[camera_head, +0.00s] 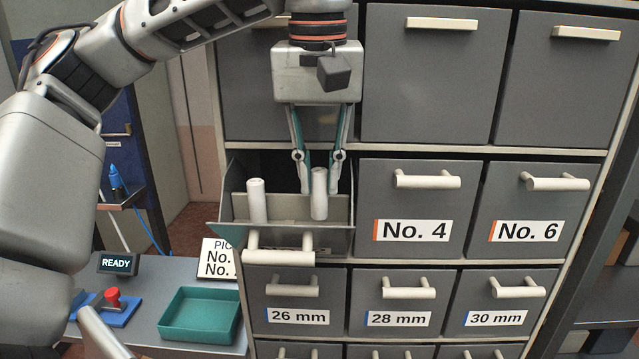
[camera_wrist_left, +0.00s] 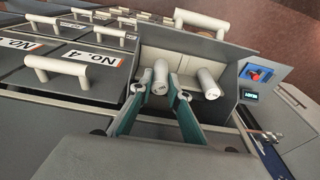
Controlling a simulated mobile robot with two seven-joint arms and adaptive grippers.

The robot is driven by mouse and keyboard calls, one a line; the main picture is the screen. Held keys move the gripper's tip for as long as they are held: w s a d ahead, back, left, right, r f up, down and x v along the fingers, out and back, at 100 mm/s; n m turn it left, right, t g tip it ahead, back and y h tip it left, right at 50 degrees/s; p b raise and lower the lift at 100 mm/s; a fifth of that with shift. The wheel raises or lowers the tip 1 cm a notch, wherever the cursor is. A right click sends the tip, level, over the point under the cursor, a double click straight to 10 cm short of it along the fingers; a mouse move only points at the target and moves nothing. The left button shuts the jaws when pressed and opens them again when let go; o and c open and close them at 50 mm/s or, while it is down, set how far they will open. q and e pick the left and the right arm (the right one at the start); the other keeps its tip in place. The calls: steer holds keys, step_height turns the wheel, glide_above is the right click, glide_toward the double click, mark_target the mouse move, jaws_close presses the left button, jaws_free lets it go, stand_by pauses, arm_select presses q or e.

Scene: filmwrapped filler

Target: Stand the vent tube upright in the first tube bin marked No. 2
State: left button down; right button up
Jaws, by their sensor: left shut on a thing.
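The vent tube (camera_head: 319,205) is a white cylinder. My left gripper (camera_head: 320,187) is shut on its upper part and holds it about upright inside the right side of an open grey bin (camera_head: 338,240), left of the No. 4 drawer. I cannot tell whether the tube's lower end touches the bin floor. A second white tube (camera_head: 257,203) stands in the left side of the same bin, apart from the gripper. Both the held tube (camera_wrist_left: 160,82) and the second tube (camera_wrist_left: 209,84) show in the left wrist view. The open bin's number is not readable. My right gripper is not in view.
Shut drawers marked No. 4 (camera_head: 455,187) and No. 6 (camera_head: 568,190) stand to the right, with size-marked drawers below. On the side table are an empty green tray (camera_head: 183,334), a READY display (camera_head: 118,264), a red button (camera_head: 112,297) and a partly hidden card (camera_head: 218,245).

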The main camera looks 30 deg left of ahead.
arm_select(q)
steer(key=shift+w+a+f, duration=0.15)
steer(key=shift+w+f, duration=0.05)
steer(key=shift+f, duration=0.8)
steer(key=shift+f, duration=0.15)
steer(key=c, duration=1.9)
jaws_free()
step_height(320, 180, up, 12)
steer(key=s, duration=0.1)
steer(key=shift+s+d, duration=0.3)
steer(key=shift+d, duration=0.15)
